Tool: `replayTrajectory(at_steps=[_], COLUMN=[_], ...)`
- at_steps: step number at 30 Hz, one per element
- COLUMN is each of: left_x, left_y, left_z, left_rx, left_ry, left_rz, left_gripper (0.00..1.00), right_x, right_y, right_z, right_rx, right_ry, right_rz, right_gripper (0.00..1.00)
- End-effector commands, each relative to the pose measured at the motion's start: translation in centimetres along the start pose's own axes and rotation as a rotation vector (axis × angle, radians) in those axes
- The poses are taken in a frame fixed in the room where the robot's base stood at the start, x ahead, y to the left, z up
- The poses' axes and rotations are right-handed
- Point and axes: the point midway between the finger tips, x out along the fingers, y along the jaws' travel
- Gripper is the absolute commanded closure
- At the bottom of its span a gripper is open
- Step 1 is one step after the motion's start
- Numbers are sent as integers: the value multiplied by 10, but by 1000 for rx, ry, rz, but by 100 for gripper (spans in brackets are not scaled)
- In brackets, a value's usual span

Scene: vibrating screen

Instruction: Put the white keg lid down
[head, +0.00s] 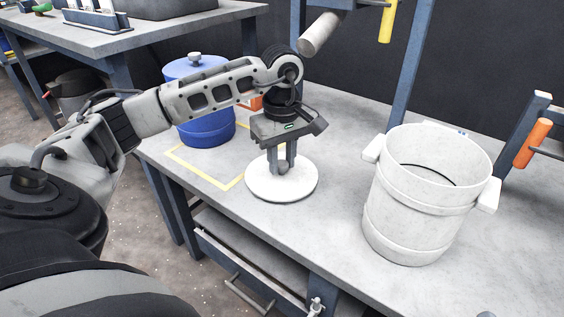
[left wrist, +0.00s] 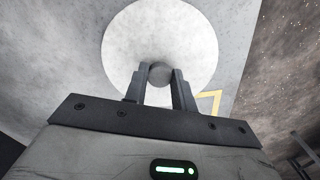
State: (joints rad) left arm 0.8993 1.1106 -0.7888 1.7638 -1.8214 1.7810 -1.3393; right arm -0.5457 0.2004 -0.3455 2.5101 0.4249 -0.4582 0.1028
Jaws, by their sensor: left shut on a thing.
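The white keg lid (head: 264,187) is a round white disc with a grey knob in its middle. It lies flat at or just above the grey table top; I cannot tell if it touches. My left gripper (head: 283,166) is above it, pointing down, shut on the knob. In the left wrist view the lid (left wrist: 150,35) fills the upper middle, and the fingers of my left gripper (left wrist: 159,76) close on both sides of the knob. The white keg (head: 415,210) stands upright and open-topped to the right of the lid. My right gripper is not in view.
A blue keg with a blue lid (head: 205,130) stands behind my left arm. A yellow marked outline (head: 205,174) is on the table (head: 335,235) left of the lid. A blue frame post (head: 408,70) rises behind the white keg. Bare table lies between lid and keg.

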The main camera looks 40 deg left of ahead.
Motion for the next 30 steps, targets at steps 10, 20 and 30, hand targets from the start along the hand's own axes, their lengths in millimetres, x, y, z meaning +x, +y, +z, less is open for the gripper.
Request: replayTrajectory(at_steps=[10,20,30], left_x=[3,2,-40], left_y=[0,0,1], left_z=[0,0,0], left_rx=[0,0,1], left_ry=[0,0,0], left_rz=[1,1,6], left_gripper=[98,52,52], right_x=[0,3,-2], right_y=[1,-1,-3], right_z=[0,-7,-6], right_rx=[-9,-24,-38], right_ry=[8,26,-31], right_rz=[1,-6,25], right_gripper=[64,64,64])
